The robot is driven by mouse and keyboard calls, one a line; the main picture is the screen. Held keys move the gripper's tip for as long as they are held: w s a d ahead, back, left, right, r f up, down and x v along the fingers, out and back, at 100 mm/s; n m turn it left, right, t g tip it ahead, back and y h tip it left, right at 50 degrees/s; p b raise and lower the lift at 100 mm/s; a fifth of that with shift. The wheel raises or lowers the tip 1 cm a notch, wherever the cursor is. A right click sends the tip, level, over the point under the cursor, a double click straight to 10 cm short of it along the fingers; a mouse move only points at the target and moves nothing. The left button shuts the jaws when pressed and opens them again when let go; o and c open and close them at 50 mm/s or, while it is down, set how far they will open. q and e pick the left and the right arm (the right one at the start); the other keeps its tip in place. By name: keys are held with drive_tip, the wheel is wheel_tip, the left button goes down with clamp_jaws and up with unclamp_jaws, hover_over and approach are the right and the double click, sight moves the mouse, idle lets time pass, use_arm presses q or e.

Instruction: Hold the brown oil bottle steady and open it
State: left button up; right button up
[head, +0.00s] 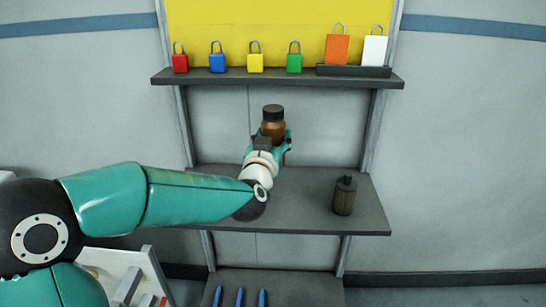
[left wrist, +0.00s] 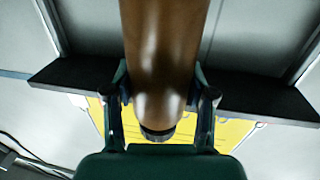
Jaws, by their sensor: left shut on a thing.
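The brown bottle (head: 273,129) with a black cap (head: 273,111) is upright above the middle shelf (head: 290,205). The cap is on it. My left gripper (head: 268,144) is shut around the bottle's body, with a finger on each side. The gripper hides the bottle's lower part, so I cannot tell whether it touches the shelf. In the left wrist view, the bottle (left wrist: 165,40) stands between the two fingers, and the dark cap (left wrist: 158,135) shows at its lower end in the picture. My right gripper is in neither view.
A second, darker bottle (head: 344,197) with a black top stands at the right of the middle shelf. The upper shelf (head: 275,80) holds several coloured padlocks and a tray (head: 353,71) with tags. Blue pens (head: 239,297) lie on the lowest shelf.

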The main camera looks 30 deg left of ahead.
sight(271, 119)
use_arm(q)
wheel_tip(271, 119, up, 6)
drive_tip(key=shift+p, duration=0.8)
drive_tip(key=o, duration=0.7)
clamp_jaws()
